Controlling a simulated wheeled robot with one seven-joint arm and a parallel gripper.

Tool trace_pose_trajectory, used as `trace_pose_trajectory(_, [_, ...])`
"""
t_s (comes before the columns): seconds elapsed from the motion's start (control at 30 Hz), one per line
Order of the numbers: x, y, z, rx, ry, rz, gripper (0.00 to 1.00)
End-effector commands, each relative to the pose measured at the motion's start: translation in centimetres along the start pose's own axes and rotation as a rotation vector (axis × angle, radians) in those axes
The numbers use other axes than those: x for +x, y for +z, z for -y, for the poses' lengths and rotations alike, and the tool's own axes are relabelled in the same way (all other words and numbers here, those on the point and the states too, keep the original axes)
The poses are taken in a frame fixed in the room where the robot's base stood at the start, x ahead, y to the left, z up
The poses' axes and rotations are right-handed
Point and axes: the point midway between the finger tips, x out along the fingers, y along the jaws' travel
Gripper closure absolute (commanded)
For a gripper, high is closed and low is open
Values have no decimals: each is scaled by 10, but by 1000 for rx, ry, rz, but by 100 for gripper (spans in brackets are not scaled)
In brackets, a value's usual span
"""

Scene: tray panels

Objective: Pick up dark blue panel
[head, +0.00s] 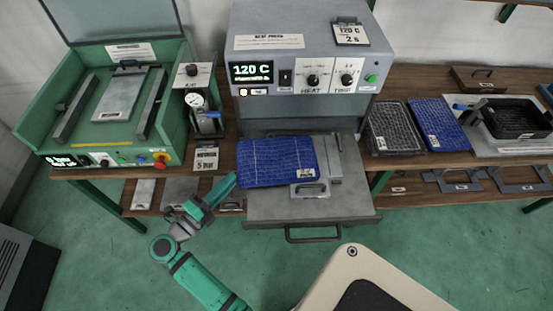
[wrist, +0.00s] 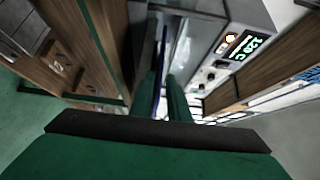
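A dark blue panel (head: 277,161) with a pale grid and a white label is over the pulled-out lower plate of the heat press. My gripper (head: 234,183) is at its left edge. In the wrist view the panel (wrist: 159,85) shows edge-on as a thin blue strip between the fingers of my gripper (wrist: 162,94), which look closed on it. Whether the panel touches the plate is hard to tell. A second, similar blue panel (head: 440,124) lies on the bench at the right, beside a dark grey panel (head: 397,128).
The heat press (head: 305,60) reads 120 C; its drawer handle (head: 314,237) sticks out in front. A green open-lidded machine (head: 165,118) stands left, with a gauge unit (head: 197,100) next to it. A black tray (head: 515,118) is far right. The green floor in front is open.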

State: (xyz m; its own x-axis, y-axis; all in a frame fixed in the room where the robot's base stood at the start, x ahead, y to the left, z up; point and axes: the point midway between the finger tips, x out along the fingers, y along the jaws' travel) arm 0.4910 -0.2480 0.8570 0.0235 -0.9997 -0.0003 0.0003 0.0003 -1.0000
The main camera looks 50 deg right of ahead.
Motion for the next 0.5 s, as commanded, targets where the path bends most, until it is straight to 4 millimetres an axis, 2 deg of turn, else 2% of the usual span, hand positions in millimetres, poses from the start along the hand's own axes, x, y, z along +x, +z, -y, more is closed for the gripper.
trace_pose_trajectory(0.3, [42, 1, 0, -1, 0, -3, 84])
trace_pose_trajectory(0.5, [47, 1, 0, -1, -1, -1, 84])
